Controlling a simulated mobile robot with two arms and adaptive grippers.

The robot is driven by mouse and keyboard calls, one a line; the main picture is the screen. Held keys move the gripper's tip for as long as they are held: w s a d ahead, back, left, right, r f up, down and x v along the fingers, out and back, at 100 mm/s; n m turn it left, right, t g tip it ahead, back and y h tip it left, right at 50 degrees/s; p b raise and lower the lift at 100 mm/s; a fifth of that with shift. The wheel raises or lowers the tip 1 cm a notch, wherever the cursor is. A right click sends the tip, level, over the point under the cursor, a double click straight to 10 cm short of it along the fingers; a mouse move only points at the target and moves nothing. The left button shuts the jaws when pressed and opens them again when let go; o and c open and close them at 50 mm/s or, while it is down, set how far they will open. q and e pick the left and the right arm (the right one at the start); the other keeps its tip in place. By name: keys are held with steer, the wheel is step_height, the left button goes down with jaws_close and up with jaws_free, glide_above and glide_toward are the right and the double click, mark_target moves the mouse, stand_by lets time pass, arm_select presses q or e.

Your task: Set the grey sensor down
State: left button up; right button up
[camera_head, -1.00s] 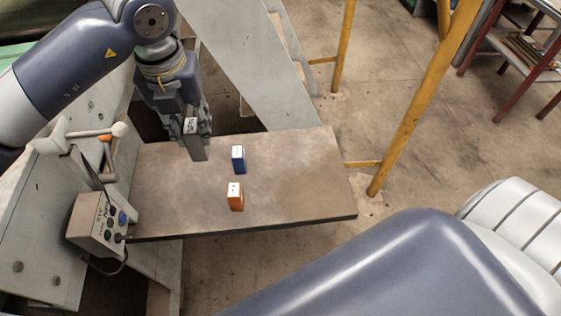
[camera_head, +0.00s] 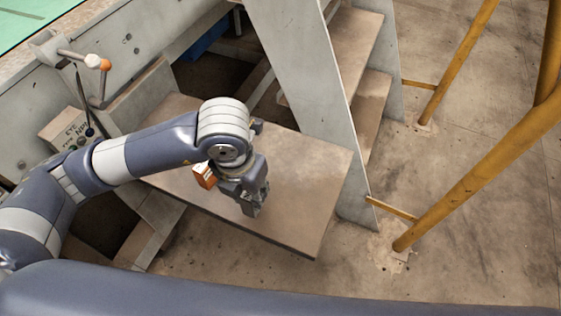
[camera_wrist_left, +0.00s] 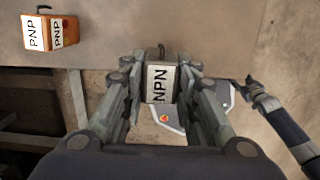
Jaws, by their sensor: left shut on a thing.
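The grey sensor (camera_wrist_left: 160,84), with a white NPN label, is between the fingers of my left gripper (camera_wrist_left: 162,92) in the left wrist view. The gripper is shut on it. In the head view my left gripper (camera_head: 252,206) points down over the front part of the brown table (camera_head: 310,160). In the wrist view the sensor overlaps the table's edge; its height above the table is hard to tell. The orange sensor (camera_head: 204,175), labelled PNP in the wrist view (camera_wrist_left: 46,32), stands on the table left of the gripper.
A grey control box (camera_head: 66,128) and a crank handle (camera_head: 100,64) are at the table's left. A grey upright panel (camera_head: 305,90) stands behind it. Yellow posts (camera_head: 450,180) rise at the right. The table's right part looks clear; my arm covers its middle.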

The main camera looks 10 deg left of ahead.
arm_select(q)
steer(key=shift+w+d+f+p, duration=0.55)
steer(key=shift+w+d+f, duration=0.2)
steer(key=shift+w+d, duration=0.95)
steer(key=shift+w+d+f+p, duration=0.6)
steer(key=shift+w+d+f, duration=0.15)
steer(key=shift+w+d, duration=0.9)
steer(key=shift+w+d+f+p, duration=0.55)
steer(key=shift+w+d+f, duration=0.2)
steer(key=shift+w+d, duration=0.95)
steer(key=shift+w+a+f, duration=0.25)
steer(key=shift+f, duration=0.05)
steer(key=o, duration=1.1)
arm_select(e)
steer(key=r, duration=0.1)
steer(key=a+r, duration=0.1)
steer(key=r, duration=0.1)
steer(key=shift+a+r, duration=0.15)
steer(key=shift+a, duration=0.05)
arm_select(q)
steer(key=shift+r, duration=0.1)
